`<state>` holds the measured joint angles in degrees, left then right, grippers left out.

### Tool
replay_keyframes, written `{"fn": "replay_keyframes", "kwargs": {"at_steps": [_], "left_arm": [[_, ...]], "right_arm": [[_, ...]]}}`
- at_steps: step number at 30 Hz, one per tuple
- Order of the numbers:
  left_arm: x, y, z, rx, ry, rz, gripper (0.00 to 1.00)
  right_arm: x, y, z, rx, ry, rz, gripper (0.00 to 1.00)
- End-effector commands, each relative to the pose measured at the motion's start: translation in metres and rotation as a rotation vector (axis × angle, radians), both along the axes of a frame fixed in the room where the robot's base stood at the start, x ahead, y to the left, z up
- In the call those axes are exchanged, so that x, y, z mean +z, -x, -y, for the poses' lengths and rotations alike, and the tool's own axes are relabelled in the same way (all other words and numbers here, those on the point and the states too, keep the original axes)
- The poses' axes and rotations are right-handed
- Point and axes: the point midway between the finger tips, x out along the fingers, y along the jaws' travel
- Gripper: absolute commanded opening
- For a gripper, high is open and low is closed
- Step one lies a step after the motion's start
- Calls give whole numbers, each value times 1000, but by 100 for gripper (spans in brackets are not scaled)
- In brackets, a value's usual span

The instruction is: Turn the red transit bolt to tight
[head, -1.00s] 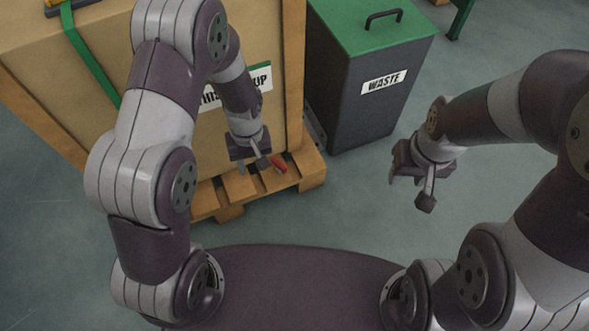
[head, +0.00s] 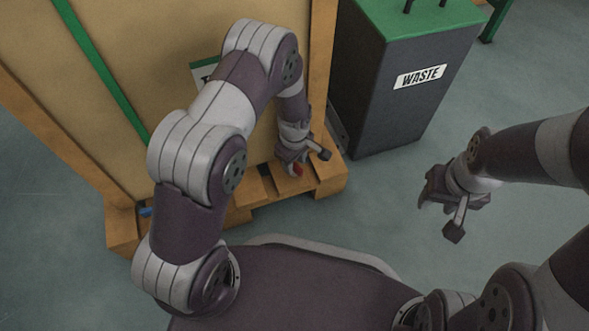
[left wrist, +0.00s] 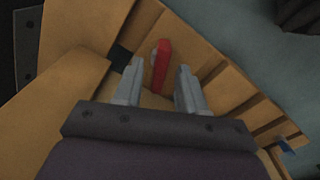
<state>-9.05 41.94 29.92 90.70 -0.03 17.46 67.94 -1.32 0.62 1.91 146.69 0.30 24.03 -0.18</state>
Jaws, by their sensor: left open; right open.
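The red transit bolt (left wrist: 161,66) shows as a red handle on the wooden pallet in the left wrist view. It lies just beyond and between the fingertips of my left gripper (left wrist: 156,80), which is open. In the head view only a small red part of the bolt (head: 298,170) shows beside my left gripper (head: 308,162), which hides the rest. I cannot tell whether the fingers touch it. My right gripper (head: 438,218) is open and empty over the floor at the right.
A large crate (head: 180,60) with a green strap stands on the pallet (head: 325,182). A dark bin (head: 385,105) labelled WASTE, with a green lid, stands just right of the crate. A small blue part (head: 146,212) shows at the pallet's left end. The floor at right is clear.

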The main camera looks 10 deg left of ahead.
Motion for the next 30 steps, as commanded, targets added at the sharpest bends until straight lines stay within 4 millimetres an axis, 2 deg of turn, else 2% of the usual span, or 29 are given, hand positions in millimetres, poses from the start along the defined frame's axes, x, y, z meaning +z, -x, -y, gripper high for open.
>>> {"fn": "replay_keyframes", "kwargs": {"at_steps": [1, 3, 11, 12, 14, 15, 16, 25, 30], "left_arm": [[-10, 0, 0, 0, 1, 1, 40], [-13, -1, 0, 0, 1, 1, 40], [-13, 0, 0, -1, 1, 1, 40], [-13, 0, 0, -1, 1, 1, 37], [-13, 0, 0, -1, 1, 1, 18], [-13, 0, 0, -1, 1, 1, 5], [-13, 0, 0, -1, 1, 1, 0], [-12, 0, 0, -8, 0, 0, 0], [-11, 1, 0, -55, 0, -2, 0]], "right_arm": [[-8, 0, 0, 0, 0, 0, 43], [-10, 0, 0, 0, 0, 0, 43], [-9, 0, 0, 0, 0, 1, 43], [-9, 0, 0, 0, 0, 1, 43], [-9, 0, 0, 0, 0, 1, 43], [-9, 0, 0, 0, 0, 1, 43], [-9, 0, 0, 0, 0, 1, 43], [-7, 0, 0, 0, 0, 1, 43], [1, 0, 0, 0, 0, 1, 43]]}}
